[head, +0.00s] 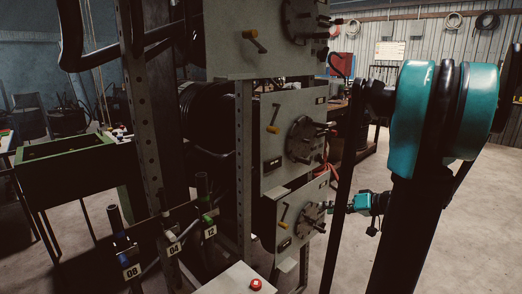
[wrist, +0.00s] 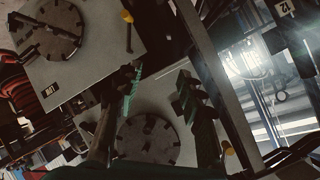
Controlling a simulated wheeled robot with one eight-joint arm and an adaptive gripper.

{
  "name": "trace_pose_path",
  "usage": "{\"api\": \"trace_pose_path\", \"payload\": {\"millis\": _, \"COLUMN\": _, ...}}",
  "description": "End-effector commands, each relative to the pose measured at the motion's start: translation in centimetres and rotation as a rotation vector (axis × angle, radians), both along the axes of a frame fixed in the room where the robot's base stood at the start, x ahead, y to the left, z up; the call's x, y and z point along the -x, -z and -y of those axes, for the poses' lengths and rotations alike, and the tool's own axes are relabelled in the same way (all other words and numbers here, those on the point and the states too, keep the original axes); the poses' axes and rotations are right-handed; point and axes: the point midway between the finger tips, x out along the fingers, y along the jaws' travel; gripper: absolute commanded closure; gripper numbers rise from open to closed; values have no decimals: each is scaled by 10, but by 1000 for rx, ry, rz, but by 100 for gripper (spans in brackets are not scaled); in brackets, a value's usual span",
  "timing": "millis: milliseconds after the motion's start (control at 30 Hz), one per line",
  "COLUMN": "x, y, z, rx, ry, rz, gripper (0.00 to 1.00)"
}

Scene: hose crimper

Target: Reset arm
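My gripper (head: 343,206) is at the right of the lowest grey crimper panel in the head view, close to its round dark dial (head: 308,219). In the wrist view the two fingers of my gripper (wrist: 158,80) stand apart with nothing between them. A round notched dial (wrist: 147,140) shows beyond the fingers. I cannot tell whether a finger touches the dial or its pegs. A second panel's dial (wrist: 46,32) is at the upper left of the wrist view.
A middle crimper panel (head: 291,107) and an upper one (head: 240,54) are stacked above. A red button (head: 256,284) sits on a white box below. Numbered hose holders (head: 131,271) stand at lower left, near a green bin (head: 62,160). Open floor (head: 480,215) lies at right.

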Motion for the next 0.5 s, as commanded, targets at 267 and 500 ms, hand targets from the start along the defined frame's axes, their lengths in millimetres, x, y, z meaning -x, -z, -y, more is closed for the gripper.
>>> {"api": "trace_pose_path", "payload": {"millis": 267, "x": 79, "y": 77, "z": -69, "rx": 298, "ry": 49, "rz": -340, "gripper": 61}}
{"api": "trace_pose_path", "payload": {"millis": 500, "x": 143, "y": 121, "z": -66, "rx": 601, "ry": 174, "rz": -432, "gripper": 61}}
